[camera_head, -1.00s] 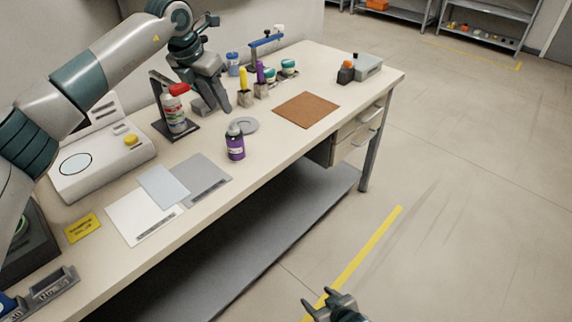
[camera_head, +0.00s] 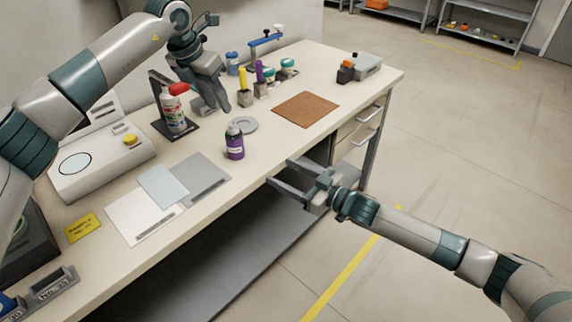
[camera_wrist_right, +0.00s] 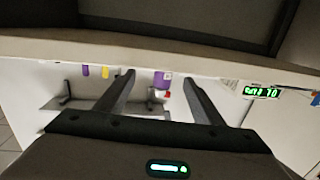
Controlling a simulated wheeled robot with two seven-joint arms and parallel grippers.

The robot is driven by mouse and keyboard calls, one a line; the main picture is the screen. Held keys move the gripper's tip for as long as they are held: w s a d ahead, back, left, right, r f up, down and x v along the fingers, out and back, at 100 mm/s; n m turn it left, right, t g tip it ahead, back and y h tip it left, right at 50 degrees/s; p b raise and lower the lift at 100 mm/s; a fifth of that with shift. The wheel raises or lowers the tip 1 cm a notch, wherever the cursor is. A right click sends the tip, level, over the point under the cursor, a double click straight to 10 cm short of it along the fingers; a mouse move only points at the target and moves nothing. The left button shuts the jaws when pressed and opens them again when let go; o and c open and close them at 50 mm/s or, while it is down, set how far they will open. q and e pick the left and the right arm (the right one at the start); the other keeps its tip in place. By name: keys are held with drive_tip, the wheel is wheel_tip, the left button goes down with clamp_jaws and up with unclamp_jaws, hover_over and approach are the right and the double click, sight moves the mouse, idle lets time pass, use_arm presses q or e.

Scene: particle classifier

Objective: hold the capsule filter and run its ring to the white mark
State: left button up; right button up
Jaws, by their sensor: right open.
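The capsule filter appears to be the purple canister (camera_head: 235,146) with a grey top and a pale label, upright near the table's front edge. In the right wrist view a purple body (camera_wrist_right: 162,80), apparently the same one, shows beyond and between the fingertips. A white mark and the ring's position are too small to make out. My right gripper (camera_head: 280,173) is open and empty, just off the front edge, right of the canister and apart from it; its fingers also show in the wrist view (camera_wrist_right: 158,78). My left gripper (camera_head: 217,109) is above the back of the table, behind the canister; its jaw opening is unclear.
A grey disc (camera_head: 243,125) lies behind the canister. A red-capped bottle (camera_head: 172,108) on a black stand is to its left, flat sheets (camera_head: 205,181) in front-left. A brown mat (camera_head: 305,110) lies right. Holders with yellow and purple items (camera_head: 261,89) stand behind.

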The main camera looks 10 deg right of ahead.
sight(242, 146)
drive_tip(key=shift+s+r+n+g+y, duration=0.1)
drive_tip(key=shift+r+n+g+y, duration=0.15)
drive_tip(key=shift+r, duration=0.7)
drive_tip(key=shift+r+n+g+y, duration=0.15)
drive_tip(key=shift+r+y, duration=0.2)
drive_tip(key=shift+r, duration=0.55)
drive_tip(key=shift+a, duration=0.15)
drive_tip(key=x, duration=1.7)
drive_tip(key=shift+r, duration=0.1)
clamp_jaws()
